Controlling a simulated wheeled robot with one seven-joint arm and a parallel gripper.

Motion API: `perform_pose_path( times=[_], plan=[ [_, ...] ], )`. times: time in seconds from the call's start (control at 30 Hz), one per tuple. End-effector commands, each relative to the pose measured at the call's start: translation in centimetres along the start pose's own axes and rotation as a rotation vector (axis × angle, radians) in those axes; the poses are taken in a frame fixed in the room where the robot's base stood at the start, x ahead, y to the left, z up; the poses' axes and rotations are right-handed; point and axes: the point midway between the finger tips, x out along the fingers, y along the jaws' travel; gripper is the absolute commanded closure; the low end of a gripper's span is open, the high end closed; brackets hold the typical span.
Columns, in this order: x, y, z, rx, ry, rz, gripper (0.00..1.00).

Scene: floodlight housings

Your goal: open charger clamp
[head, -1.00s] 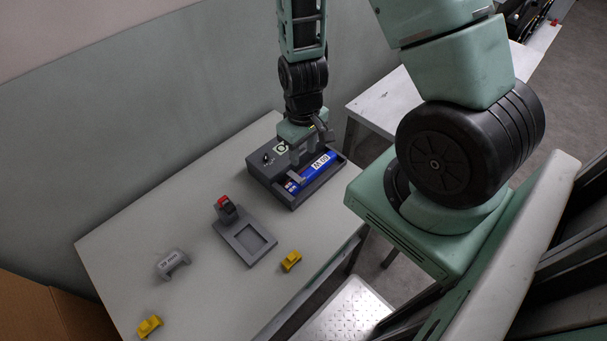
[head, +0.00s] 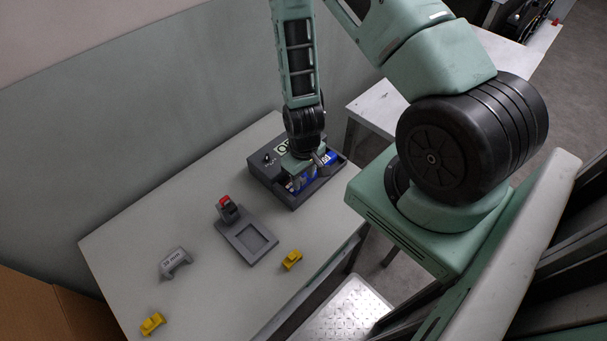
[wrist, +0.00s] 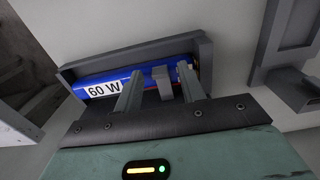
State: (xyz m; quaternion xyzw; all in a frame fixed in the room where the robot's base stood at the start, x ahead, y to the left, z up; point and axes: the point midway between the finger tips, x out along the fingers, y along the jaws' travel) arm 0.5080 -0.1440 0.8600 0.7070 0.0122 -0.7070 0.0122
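The dark grey charger (head: 262,169) stands at the right end of the table, with a blue battery (head: 328,157) lying in its tray. In the wrist view the battery (wrist: 98,88) shows its "60 W" label, and a small grey clamp piece (wrist: 163,84) lies across its near side. My gripper (wrist: 160,71) is open, one finger on each side of that clamp piece, with gaps visible. In the head view my gripper (head: 303,168) is low over the charger and hides part of the battery and the clamp.
A grey fixture with a square recess (head: 263,253) and a red-tipped upright (head: 225,202) stands left of the charger. A grey two-legged part (head: 175,262) and two yellow pieces (head: 292,260) (head: 152,323) lie on the table (head: 140,235). The table's left part has free room.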

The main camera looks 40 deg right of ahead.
Motion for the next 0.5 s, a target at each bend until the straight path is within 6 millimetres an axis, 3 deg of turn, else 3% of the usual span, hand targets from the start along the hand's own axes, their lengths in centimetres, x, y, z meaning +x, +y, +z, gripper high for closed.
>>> perform_pose_path(
  times=[0.17, 0.3, 0.5],
  plan=[
    [-0.01, 0.0, -0.02, 0.0, 0.0, 0.0, 0.63],
    [-0.02, 0.0, -0.02, 0.0, 0.0, 0.0, 1.0],
    [-0.07, 0.0, -0.04, 0.0, -0.003, 0.0, 1.0]
  ],
)
